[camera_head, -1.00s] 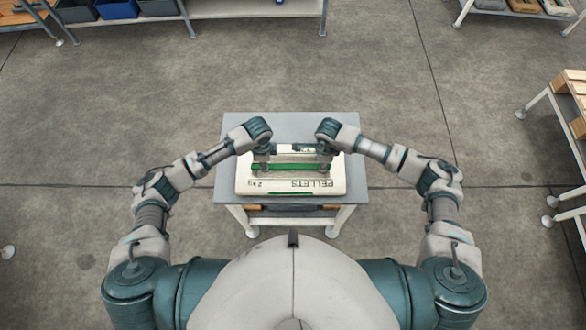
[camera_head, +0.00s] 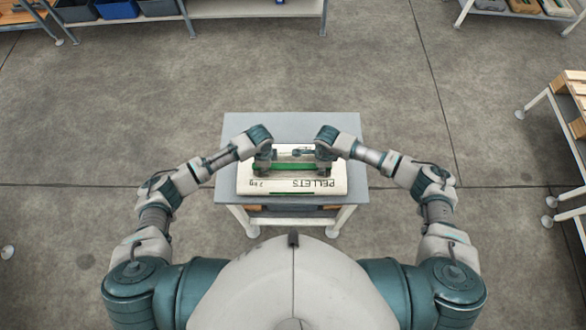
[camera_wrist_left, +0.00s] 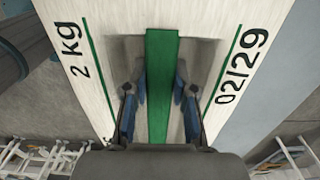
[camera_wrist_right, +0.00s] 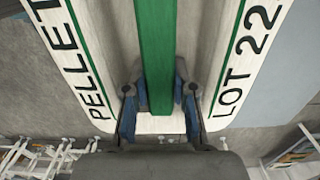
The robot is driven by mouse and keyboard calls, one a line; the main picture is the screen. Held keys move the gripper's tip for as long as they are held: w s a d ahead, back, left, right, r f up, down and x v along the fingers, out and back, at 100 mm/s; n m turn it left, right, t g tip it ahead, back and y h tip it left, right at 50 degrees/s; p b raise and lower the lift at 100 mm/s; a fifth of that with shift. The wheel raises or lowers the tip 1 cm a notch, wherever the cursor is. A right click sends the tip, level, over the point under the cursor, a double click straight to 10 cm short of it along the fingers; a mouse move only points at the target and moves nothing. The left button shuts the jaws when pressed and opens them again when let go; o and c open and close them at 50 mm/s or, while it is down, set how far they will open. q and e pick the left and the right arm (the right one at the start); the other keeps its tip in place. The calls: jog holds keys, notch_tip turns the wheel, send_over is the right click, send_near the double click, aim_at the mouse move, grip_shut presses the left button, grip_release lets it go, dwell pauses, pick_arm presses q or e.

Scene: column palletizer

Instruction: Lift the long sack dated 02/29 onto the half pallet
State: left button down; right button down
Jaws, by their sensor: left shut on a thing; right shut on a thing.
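The long white sack (camera_head: 283,188) lies crosswise on the small grey table in front of me, printed "PELLETS" and "2 kg". It reads "02/29" in the left wrist view (camera_wrist_left: 72,30) and "LOT 22" in the right wrist view (camera_wrist_right: 62,32). A raised green strip (camera_head: 290,168) runs along its middle. My left gripper (camera_head: 263,167) is shut on this strip near the left end, its fingers on either side. My right gripper (camera_head: 324,166) is shut on the strip near the right end. I cannot tell any gap between sack and table.
The grey table (camera_head: 290,125) has bare top behind the sack. A slatted wooden pallet (camera_head: 574,88) stands on a white-framed stand at the right edge. A shelf with bins (camera_head: 118,9) is at the back left; another rack (camera_head: 520,14) is back right. Open floor lies between.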

pick_arm(q)
jog(key=shift+a, duration=0.2)
pick_arm(e)
jog(key=shift+a, duration=0.2)
